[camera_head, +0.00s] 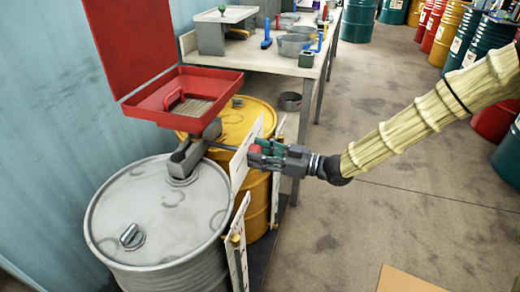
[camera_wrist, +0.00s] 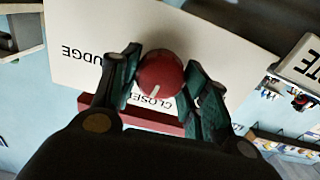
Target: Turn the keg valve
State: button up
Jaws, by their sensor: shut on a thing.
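The valve knob is round and red with a white pointer line; it shows in the wrist view (camera_wrist: 160,72) and as a small red spot in the head view (camera_head: 254,150). It sits in front of a white sign plate (camera_wrist: 225,40) with partly hidden lettering, "…UDGE" and "CLOSE…". My gripper (camera_head: 265,152) has its green-padded fingers on both sides of the knob, shut on it. The pointer line points down in the wrist view, towards the "CLOSE…" lettering. The knob's stem is hidden behind it.
A grey drum (camera_head: 160,215) stands in front of a yellow drum (camera_head: 250,118) by the blue wall. An open red box (camera_head: 185,95) is above them. A workbench (camera_head: 275,62) with tools and pots is behind. More drums (camera_head: 450,40) stand at the right; the floor between is clear.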

jog(key=m+p, duration=0.2)
jog(key=p, duration=0.1)
jog(key=shift+r+m, duration=0.3)
jog(key=shift+m, duration=0.1)
jog(key=m+p, duration=0.3)
jog(key=shift+m+p, duration=0.3)
jog(key=m+p, duration=0.2)
jog(key=m, duration=0.1)
jog(key=shift+w+f+p, duration=0.1)
jog(key=shift+f+p, duration=0.05)
jog(key=shift+p, duration=0.15)
jog(key=shift+f+m+p, duration=0.15)
jog(key=shift+m+p, duration=0.65)
jog(key=shift+m, duration=0.6)
jog(key=o, duration=1)
jog(key=v, duration=1.2)
